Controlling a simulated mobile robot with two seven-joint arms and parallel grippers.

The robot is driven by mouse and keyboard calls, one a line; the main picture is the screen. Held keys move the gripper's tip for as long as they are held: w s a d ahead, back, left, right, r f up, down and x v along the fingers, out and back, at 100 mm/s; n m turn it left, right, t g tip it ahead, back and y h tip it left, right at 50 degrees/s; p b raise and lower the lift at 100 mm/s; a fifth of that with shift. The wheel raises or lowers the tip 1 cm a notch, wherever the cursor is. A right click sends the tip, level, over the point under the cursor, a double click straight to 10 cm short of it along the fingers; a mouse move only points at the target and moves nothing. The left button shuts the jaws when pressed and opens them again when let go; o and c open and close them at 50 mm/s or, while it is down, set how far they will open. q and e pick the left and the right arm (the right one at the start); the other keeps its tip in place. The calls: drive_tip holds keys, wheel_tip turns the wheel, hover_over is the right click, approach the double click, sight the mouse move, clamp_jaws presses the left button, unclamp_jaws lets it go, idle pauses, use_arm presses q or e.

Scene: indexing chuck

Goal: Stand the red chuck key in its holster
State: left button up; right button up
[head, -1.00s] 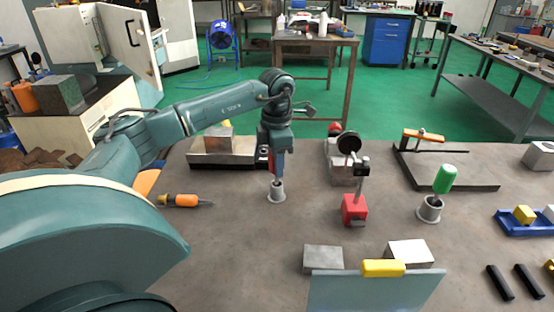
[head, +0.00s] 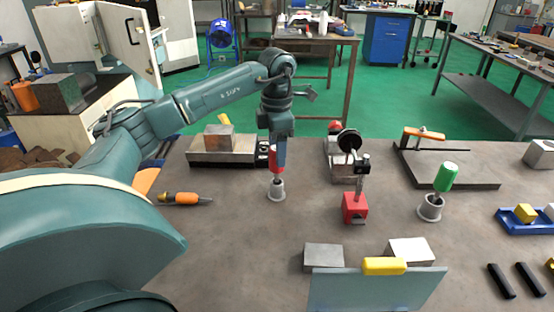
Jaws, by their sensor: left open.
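The red chuck key (head: 273,160) stands about upright, its lower end in a small grey cup-shaped holster (head: 276,194) on the bench. My left gripper (head: 279,160) points down over the key, with its fingers at the red handle. The gripper is open and hides part of the handle. My right gripper is not in view.
A green-handled key (head: 445,178) leans in a second grey holster (head: 430,210). A red-based stand (head: 354,208) is to the right. An orange-handled tool (head: 183,199) lies to the left. A metal block (head: 218,138) rests on a plate behind. Bare bench (head: 240,245) lies in front.

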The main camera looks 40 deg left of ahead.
use_arm(q)
wheel_tip(320, 180, up, 10)
drive_tip(key=shift+f, duration=0.15)
idle(0.7)
